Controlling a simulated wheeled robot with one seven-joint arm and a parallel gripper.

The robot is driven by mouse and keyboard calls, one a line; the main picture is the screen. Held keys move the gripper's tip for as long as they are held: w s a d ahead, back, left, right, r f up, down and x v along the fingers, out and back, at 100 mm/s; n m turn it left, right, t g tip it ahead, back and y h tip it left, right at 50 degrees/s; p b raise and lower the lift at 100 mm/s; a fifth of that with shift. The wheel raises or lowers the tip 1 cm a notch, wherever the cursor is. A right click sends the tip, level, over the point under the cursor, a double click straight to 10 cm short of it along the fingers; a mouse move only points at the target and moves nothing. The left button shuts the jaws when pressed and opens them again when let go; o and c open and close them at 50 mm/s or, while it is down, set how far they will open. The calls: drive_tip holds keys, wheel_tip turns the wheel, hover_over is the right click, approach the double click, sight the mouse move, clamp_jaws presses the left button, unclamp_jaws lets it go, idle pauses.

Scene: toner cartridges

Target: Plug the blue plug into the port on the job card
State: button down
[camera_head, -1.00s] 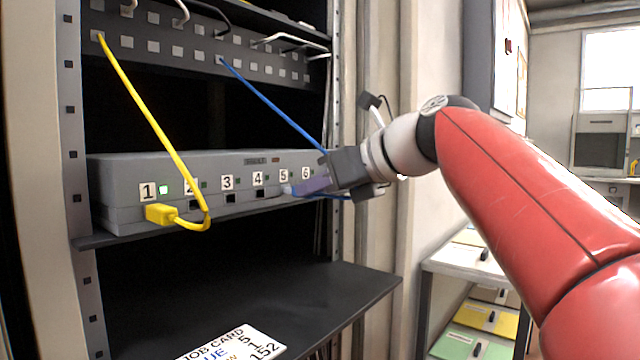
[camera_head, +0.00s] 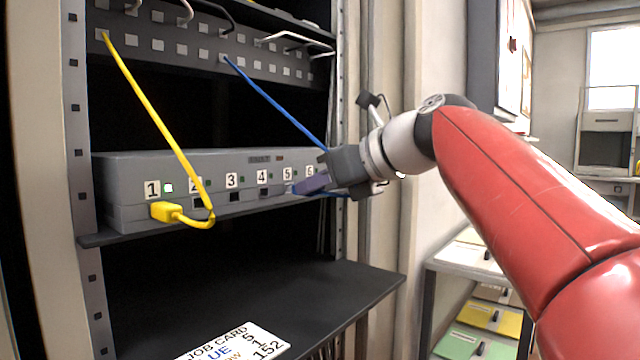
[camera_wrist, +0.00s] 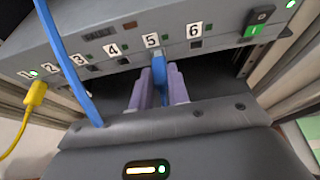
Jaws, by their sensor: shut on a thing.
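The blue plug (camera_wrist: 159,78) is held between the two purple fingers of my gripper (camera_wrist: 160,88), which are shut on it. Its front end is at the port under label 5 on the grey device (camera_wrist: 185,20). I cannot tell how deep it sits. In the head view my gripper (camera_head: 310,185) is at the right part of the device front and covers the plug. The blue cable (camera_head: 275,107) runs up to the panel above.
A yellow plug (camera_head: 166,211) is in port 1, where a green light is on; its yellow cable (camera_head: 150,105) hangs across the device front. A power switch (camera_wrist: 259,20) is right of port 6. The lower shelf (camera_head: 330,290) is mostly clear. A rack post (camera_head: 338,90) stands near my gripper.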

drive_tip(key=shift+w+a, duration=0.35)
drive_tip(key=shift+a, duration=0.1)
idle(0.3)
drive_tip(key=c, duration=1.3)
unclamp_jaws()
drive_tip(key=v, duration=0.7)
drive_tip(key=s+d+f+n+g+h, duration=0.1)
drive_tip(key=s+d+f+n+h, duration=0.2)
drive_tip(key=f, duration=1)
drive_tip(key=s+d+f+n+h, duration=0.4)
drive_tip(key=s+f+n, duration=0.6)
drive_tip(key=f+n, duration=0.4)
drive_tip(key=s+d+f+n+g+h, duration=0.1)
drive_tip(key=s+d+f+n+h, duration=0.2)
drive_tip(key=f, duration=1)
drive_tip(key=shift+s+d+f+n+g+h, duration=0.1)
drive_tip(key=shift+s+d+n, duration=0.45)
drive_tip(key=shift+n, duration=0.4)
drive_tip(key=shift+s+d+f+n+g+h, duration=0.1)
drive_tip(key=shift+s+d+n, duration=0.35)
drive_tip(key=shift+s+n, duration=0.35)
drive_tip(key=shift+s+d+n+g+h, duration=0.1)
drive_tip(key=shift+s+d+n, duration=0.4)
drive_tip(key=shift+n, duration=0.55)
